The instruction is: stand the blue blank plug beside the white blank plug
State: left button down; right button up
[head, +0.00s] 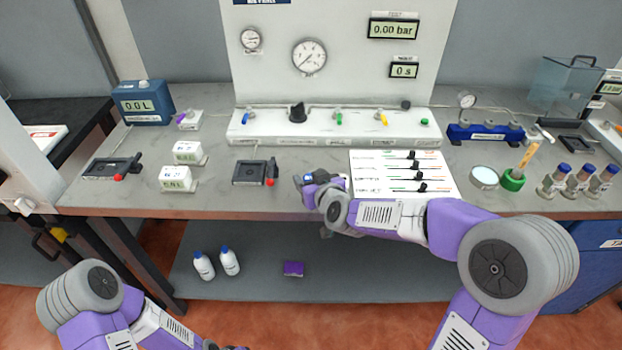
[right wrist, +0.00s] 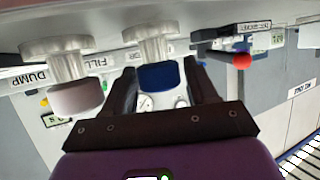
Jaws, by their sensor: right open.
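The blue blank plug (right wrist: 158,75), a blue cap on a metal stem, shows in the right wrist view between the two fingers of my right gripper (right wrist: 160,88). The fingers are open, with one on each side of the cap. The white blank plug (right wrist: 75,95), a pale cap on a similar stem, is to the left of the blue one, outside the fingers and apart from it. In the head view my right gripper (head: 312,182) is at the bench's front edge, and it largely hides the plugs.
A black fixture with a red knob (head: 255,173) stands left of my right gripper. A white slider panel (head: 403,175) lies right behind my right forearm. The white valve manifold (head: 335,125) spans the back. Bare bench (head: 220,190) shows left of the fixture.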

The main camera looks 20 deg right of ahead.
jog(key=p+v, duration=0.3)
jog(key=v, duration=0.9)
